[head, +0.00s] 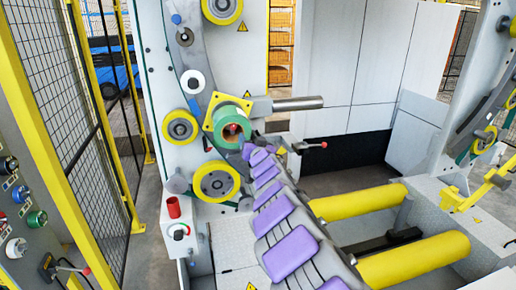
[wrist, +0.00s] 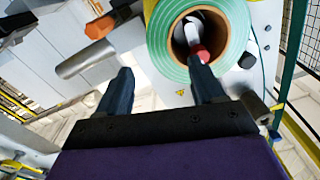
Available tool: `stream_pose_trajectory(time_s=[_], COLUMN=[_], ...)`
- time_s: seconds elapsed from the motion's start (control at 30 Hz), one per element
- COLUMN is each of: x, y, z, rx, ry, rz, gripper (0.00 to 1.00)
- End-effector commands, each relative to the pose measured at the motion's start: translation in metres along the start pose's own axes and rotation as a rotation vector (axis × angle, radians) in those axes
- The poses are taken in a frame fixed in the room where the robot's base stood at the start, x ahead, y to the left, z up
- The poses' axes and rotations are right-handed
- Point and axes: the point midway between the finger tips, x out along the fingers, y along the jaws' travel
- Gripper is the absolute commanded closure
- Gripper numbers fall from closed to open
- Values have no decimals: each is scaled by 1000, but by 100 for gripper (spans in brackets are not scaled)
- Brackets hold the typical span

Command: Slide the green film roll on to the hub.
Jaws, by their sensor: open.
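The green film roll (head: 231,131) is at the machine's left column in the head view, in front of a yellow square plate (head: 217,107). In the wrist view the roll (wrist: 178,72) shows its brown core end-on. A pale, red-tipped part, seemingly the hub (wrist: 199,50), shows inside the core. The roll looks to be around it; how far along it sits is hidden. My gripper (wrist: 160,68) is open at the roll's near end. One finger overlaps the core opening, the other is outside the roll's rim. I cannot tell whether either touches.
A grey bar (head: 297,104) sticks out right of the roll. Yellow-rimmed wheels (head: 181,127) and (head: 216,182) are close beside and below it. Yellow rollers (head: 357,201) lie low on the right. A mesh fence (head: 60,95) and a button panel (head: 25,210) stand left.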

Motion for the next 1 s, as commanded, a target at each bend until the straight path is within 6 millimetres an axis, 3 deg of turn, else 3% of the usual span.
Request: stream_pose_trajectory(time_s=[0.6,1.0], x=[-57,-67], y=[4,4], z=[-1,-1], rx=[2,2], ry=[0,2], rz=[5,2], gripper=[32,32])
